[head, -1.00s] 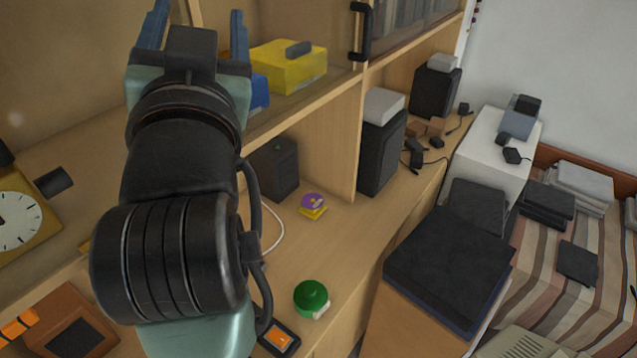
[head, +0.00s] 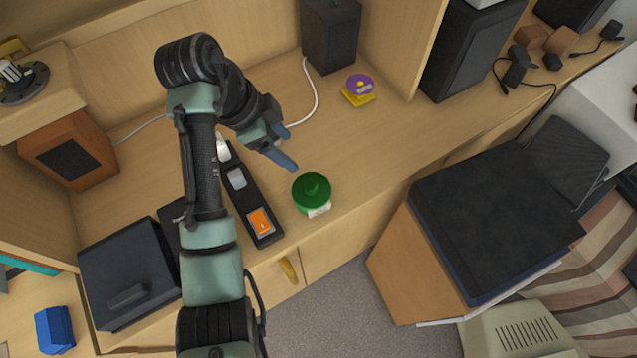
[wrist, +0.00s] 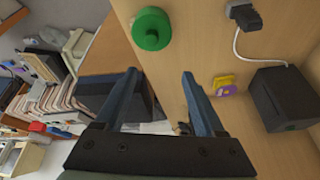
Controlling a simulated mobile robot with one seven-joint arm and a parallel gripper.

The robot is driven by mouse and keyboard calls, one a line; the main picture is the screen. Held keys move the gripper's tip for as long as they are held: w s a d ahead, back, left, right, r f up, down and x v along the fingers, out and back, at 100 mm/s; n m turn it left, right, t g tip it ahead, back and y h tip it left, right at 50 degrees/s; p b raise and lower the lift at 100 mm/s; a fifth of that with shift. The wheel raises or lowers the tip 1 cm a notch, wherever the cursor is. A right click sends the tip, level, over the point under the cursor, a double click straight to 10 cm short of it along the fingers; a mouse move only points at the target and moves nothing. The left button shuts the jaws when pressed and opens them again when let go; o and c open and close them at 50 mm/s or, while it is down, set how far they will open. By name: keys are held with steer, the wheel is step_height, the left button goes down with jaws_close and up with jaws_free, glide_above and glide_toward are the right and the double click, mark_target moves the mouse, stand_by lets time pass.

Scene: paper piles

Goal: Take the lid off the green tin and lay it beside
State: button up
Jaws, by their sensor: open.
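The green tin (head: 311,195) stands upright on the desk near its front edge, with its round green lid (head: 313,184) and centre knob on top. A pale label shows on its side. My gripper (head: 289,147) is open and empty, to the upper left of the tin in the head view and apart from it. In the wrist view my gripper (wrist: 161,73) shows two blue fingers spread wide with nothing between them. There the green lid (wrist: 151,29) lies beyond the fingertips, near the top of the picture.
A black tray (head: 247,196) with small items lies left of the tin. A purple and yellow object (head: 359,90) and a dark speaker (head: 331,34) stand behind. The desk (head: 375,140) right of the tin is bare. A dark-topped stack (head: 495,220) stands beyond the front edge.

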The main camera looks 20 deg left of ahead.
steer(key=b, duration=0.4)
glide_above(312, 185)
steer(key=a, duration=0.2)
steer(key=shift+g, duration=0.3)
steer(key=f, duration=0.7)
steer(key=shift+s+a+f, duration=0.1)
steer(key=shift+s, duration=0.25)
steer(key=shift+s+x, duration=0.2)
steer(key=shift+x, duration=1.3)
steer(key=shift+s+x, duration=0.15)
steer(key=shift+x, duration=1.3)
steer(key=shift+f, duration=0.1)
steer(key=shift+c, duration=0.2)
jaws_close()
